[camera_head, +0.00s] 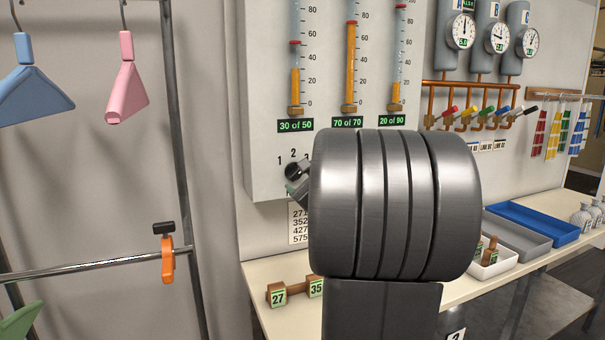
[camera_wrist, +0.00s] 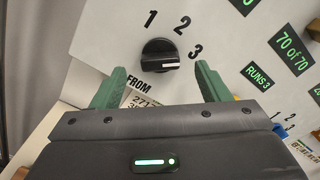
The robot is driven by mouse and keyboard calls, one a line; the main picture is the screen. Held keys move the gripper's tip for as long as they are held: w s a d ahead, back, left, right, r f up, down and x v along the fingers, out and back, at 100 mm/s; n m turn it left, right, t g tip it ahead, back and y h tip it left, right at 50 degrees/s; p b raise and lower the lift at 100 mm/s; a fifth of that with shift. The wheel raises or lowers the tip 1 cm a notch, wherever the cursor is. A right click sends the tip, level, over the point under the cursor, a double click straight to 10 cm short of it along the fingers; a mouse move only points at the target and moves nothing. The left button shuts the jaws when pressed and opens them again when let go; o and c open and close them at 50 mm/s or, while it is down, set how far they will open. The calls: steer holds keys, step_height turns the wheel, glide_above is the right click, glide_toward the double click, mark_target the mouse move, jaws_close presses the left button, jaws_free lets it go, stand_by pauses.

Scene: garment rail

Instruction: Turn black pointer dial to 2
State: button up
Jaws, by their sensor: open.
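The black pointer dial (camera_wrist: 160,55) is on the light panel, with 1, 2 and 3 printed around it and the word FROM below. Its white mark is at the right end of the bar, pointing roughly toward 3. In the head view the dial (camera_head: 293,171) is partly covered at the panel's lower left. My gripper (camera_wrist: 162,69) is open, with one green finger to each side of the dial and a visible gap on both sides. Its fingers hold nothing. In the head view my arm hides most of the gripper.
Above the dial are gauge tubes with green readouts (camera_head: 295,125). A second dial (camera_wrist: 281,130) is at the right in the wrist view. Wooden blocks (camera_head: 277,295) lie on the counter below. A rail with an orange clamp (camera_head: 167,260) stands at left. Trays (camera_head: 537,222) are at right.

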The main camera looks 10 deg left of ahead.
mark_target(296, 172)
steer(key=shift+x, duration=2.15)
steer(key=c, duration=1)
